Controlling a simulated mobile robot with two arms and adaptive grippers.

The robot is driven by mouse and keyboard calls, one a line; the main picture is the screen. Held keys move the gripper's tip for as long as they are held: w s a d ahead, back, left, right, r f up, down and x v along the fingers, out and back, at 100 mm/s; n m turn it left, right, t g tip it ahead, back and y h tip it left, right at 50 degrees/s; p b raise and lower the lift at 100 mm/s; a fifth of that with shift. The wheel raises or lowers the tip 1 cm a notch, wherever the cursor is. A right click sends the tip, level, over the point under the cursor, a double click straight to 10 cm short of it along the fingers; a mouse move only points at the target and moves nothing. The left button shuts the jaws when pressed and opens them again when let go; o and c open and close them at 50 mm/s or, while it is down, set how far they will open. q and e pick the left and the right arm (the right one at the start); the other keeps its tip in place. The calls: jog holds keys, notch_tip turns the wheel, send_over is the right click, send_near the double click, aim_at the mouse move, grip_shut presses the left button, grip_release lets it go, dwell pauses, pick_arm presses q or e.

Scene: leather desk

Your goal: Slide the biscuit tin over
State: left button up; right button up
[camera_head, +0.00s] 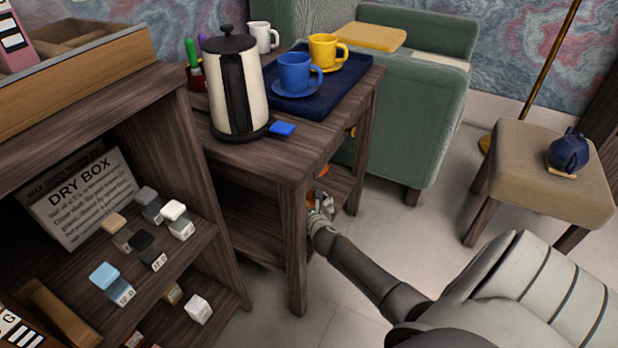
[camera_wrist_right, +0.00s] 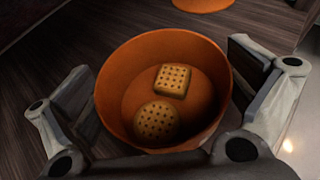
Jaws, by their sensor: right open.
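The biscuit tin is a round orange open container (camera_wrist_right: 118,75), filling the middle of the right wrist view. One square biscuit (camera_wrist_right: 173,81) and one round biscuit (camera_wrist_right: 156,120) lie inside it. My right gripper (camera_wrist_right: 160,92) is open, with one finger on each side of the tin; I cannot tell whether either touches it. In the head view my right gripper (camera_head: 321,205) reaches to the lower shelf (camera_head: 345,185) of the side table, where only bits of orange show behind it and the table leg. My left gripper is not in view.
Another orange thing (camera_wrist_right: 203,4) is cut off at the wrist view's top edge. The table top (camera_head: 255,150) above carries a kettle (camera_head: 237,90) and a blue tray (camera_head: 340,80) with cups. A table leg (camera_head: 294,250) stands close left of my gripper.

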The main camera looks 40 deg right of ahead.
jog(key=v, duration=1.1)
jog(key=shift+s+a+r, duration=0.15)
jog(key=shift+s, duration=0.15)
jog(key=shift+s, duration=0.1)
